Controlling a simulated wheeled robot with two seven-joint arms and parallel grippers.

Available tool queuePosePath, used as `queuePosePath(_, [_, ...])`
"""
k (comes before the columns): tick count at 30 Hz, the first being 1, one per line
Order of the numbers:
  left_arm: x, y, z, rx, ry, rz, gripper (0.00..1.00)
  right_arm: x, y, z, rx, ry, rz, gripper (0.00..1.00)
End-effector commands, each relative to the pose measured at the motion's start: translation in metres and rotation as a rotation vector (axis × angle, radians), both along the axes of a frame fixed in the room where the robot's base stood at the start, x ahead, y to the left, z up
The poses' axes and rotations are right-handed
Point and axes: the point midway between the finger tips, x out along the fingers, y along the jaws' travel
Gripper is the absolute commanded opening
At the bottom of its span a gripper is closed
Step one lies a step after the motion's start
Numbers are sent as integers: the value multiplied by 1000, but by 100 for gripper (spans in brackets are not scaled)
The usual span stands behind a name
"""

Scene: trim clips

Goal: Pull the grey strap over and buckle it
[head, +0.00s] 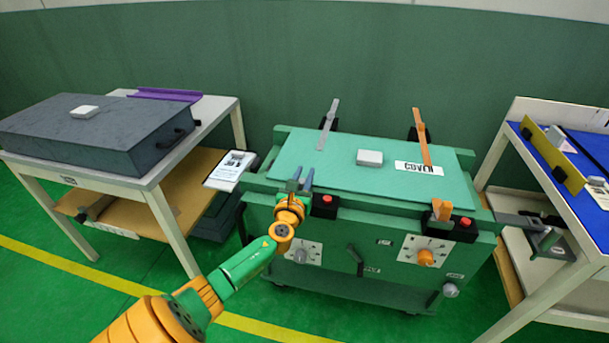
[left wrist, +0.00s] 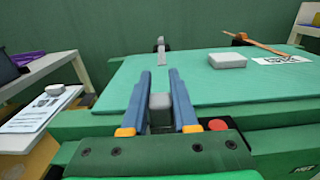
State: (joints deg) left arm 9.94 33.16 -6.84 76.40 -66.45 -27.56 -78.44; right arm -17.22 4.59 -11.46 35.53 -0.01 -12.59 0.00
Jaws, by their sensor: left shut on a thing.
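The grey strap (head: 327,126) is hinged at the back left of the green cover (head: 290,158), its free end sticking up and away from the front. It also shows at the far edge in the left wrist view (left wrist: 161,50). My left gripper (head: 301,178) is at the cover's front left edge, shut on a grey block that looks like the grey buckle (left wrist: 160,110), which stands between the blue fingers in the left wrist view. In the head view the fingers mostly hide this block. The strap is well apart from the gripper. My right gripper is not in view.
An orange strap (head: 421,135) and orange buckle (head: 442,209) are on the right side. A pale block (head: 369,158) and a label (head: 419,168) lie on the cover. A red button (head: 327,199) is just right of my gripper. Tables stand on both sides.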

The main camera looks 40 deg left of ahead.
Motion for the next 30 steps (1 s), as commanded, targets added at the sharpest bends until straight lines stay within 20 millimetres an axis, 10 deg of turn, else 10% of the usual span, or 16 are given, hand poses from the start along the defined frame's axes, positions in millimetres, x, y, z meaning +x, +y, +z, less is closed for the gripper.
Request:
queuePosePath(3, [-1, -2, -5, -4, 10, -3, 0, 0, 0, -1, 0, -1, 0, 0])
queuePosePath(4, [-1, -2, -6, -4, 10, -4, 30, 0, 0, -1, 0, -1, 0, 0])
queuePosePath(7, [-1, -1, -5, -3, 8, -3, 57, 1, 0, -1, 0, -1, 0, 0])
queuePosePath(17, [-3, -2, -2, -2, 4, -3, 57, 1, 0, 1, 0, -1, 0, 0])
queuePosePath(30, [-62, -35, -2, -3, 5, -2, 57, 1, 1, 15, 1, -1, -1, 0])
